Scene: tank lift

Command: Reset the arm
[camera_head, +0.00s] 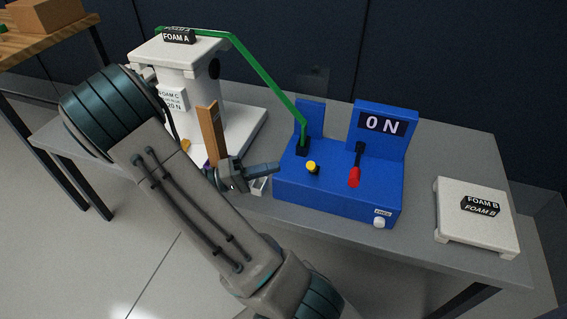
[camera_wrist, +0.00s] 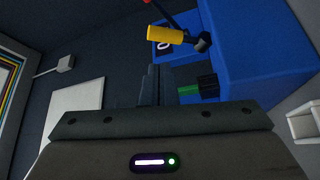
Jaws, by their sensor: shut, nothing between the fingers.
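My gripper (camera_head: 266,169) is shut and empty at the left front of the blue machine (camera_head: 335,187), with its fingers pointing right toward the machine's left side. Whether it touches the machine cannot be told. In the wrist view the shut fingers (camera_wrist: 156,88) show at the centre, beside the blue housing (camera_wrist: 270,65). The machine carries a yellow knob (camera_head: 312,167), a red-handled lever (camera_head: 355,176) and a display reading 0 N (camera_head: 382,123). The yellow handle (camera_wrist: 168,35) shows above the fingers in the wrist view. My arm crosses the picture from top left to bottom centre.
A white stand (camera_head: 191,83) labelled FOAM A and a brown upright block (camera_head: 211,133) stand left of the machine. A green arm (camera_head: 268,82) links the stand's top to the machine. A FOAM B block (camera_head: 472,232) lies right on the grey table (camera_head: 425,170).

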